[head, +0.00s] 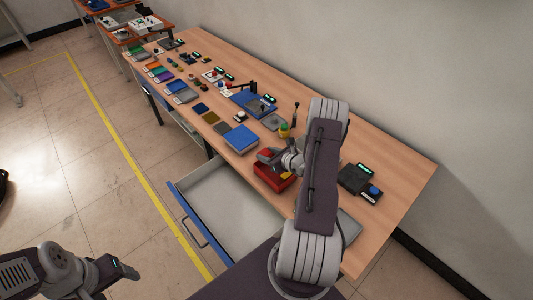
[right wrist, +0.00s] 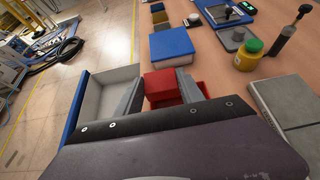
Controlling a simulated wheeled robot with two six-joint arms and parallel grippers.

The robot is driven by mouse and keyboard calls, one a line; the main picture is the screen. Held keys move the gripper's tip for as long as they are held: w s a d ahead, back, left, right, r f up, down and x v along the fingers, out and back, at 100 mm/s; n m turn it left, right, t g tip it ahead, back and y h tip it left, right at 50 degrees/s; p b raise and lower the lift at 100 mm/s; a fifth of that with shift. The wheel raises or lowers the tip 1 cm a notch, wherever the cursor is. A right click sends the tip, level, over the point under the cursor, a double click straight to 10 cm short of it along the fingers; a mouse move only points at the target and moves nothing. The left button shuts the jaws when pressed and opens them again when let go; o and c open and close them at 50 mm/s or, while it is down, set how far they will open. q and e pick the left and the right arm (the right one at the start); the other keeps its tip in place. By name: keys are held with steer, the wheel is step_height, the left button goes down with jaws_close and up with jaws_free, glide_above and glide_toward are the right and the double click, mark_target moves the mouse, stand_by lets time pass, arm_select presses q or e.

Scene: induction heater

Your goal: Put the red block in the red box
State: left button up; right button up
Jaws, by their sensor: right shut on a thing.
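The red block (right wrist: 160,84) is between the fingers of my right gripper (right wrist: 162,92) in the right wrist view, and the gripper is shut on it. The open red box (right wrist: 203,91) shows behind and beside the block there. In the head view the red box (head: 272,181) sits on the table near its front edge, with my right gripper (head: 273,158) just above it. The gripper and arm hide part of the box, so I cannot tell how deep the block is. My left gripper (head: 126,269) is at the lower left, away from the table, its jaw gap unclear.
An open drawer (head: 186,207) juts out below the front edge. A blue-topped box (head: 240,138) stands left of the red box. A yellow-green bottle (head: 284,131) stands behind. Dark devices (head: 353,179) lie on the right. Several small items cover the far table.

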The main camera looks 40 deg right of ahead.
step_height(320, 180, down, 5)
steer(key=b, duration=0.2)
steer(key=shift+r+b, duration=0.2)
steer(key=shift+b, duration=0.2)
steer(key=shift+f+b, duration=0.35)
steer(key=shift+b, duration=0.1)
steer(key=shift+r, duration=0.1)
steer(key=o, duration=1.5)
steer(key=shift+c, duration=0.2)
steer(key=b+v, duration=0.1)
steer(key=v, duration=0.8)
